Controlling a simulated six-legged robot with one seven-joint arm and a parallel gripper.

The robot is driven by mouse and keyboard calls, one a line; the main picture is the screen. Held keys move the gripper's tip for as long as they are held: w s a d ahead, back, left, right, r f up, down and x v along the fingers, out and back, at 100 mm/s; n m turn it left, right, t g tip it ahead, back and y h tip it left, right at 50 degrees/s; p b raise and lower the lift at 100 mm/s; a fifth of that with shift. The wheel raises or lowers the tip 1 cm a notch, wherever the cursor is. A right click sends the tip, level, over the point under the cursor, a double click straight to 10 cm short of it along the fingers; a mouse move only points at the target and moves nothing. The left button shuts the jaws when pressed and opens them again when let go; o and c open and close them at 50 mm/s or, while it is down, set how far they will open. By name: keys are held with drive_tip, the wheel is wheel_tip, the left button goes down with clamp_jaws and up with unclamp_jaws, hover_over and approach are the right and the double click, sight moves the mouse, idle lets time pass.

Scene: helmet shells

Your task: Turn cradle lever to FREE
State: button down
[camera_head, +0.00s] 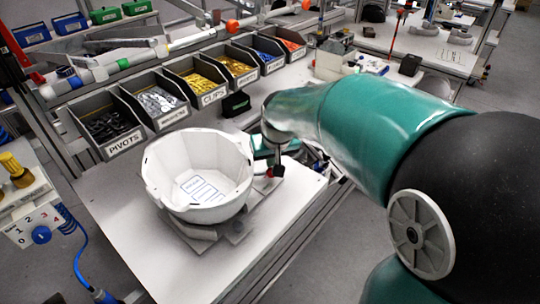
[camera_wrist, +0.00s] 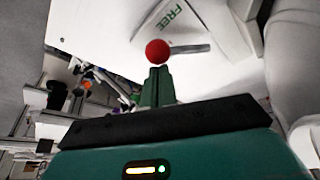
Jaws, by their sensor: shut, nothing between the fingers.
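The cradle lever's red ball knob (camera_wrist: 157,51) is near the middle of the wrist view, with its grey bar (camera_wrist: 192,48) running right. The green word FREE (camera_wrist: 172,16) is printed on a white surface just above the bar. My gripper (camera_wrist: 157,72) is shut and empty, its fingertips right at the knob; I cannot tell whether they touch. In the head view the knob (camera_head: 269,173) is a small red spot right of the white helmet shell (camera_head: 200,172), beside my gripper (camera_head: 276,166). The shell sits open side up on the grey cradle (camera_head: 203,232), mostly hidden under it.
A row of grey parts bins, including the PIVOTS bin (camera_head: 105,122), stands behind the shell. A numbered dial box (camera_head: 38,227) with a blue knob is at the left. The white table (camera_head: 130,225) is clear in front and left of the cradle.

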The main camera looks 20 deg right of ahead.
drive_tip(key=shift+s+a, duration=0.25)
drive_tip(key=shift+s, duration=0.65)
drive_tip(key=shift+w+d+r, duration=0.25)
drive_tip(key=shift+w+r, duration=0.05)
drive_tip(key=shift+w, duration=0.2)
drive_tip(key=shift+w+d+r, duration=0.25)
drive_tip(key=shift+w+r, duration=0.05)
drive_tip(key=shift+w, duration=0.3)
drive_tip(key=shift+w+d+r, duration=0.25)
drive_tip(key=shift+w+r, duration=0.05)
drive_tip(key=shift+w, duration=0.25)
drive_tip(key=shift+v, duration=0.8)
drive_tip(key=a+v, duration=0.1)
drive_tip(key=v, duration=0.7)
drive_tip(key=shift+a+r, duration=0.2)
drive_tip(key=shift+a, duration=0.05)
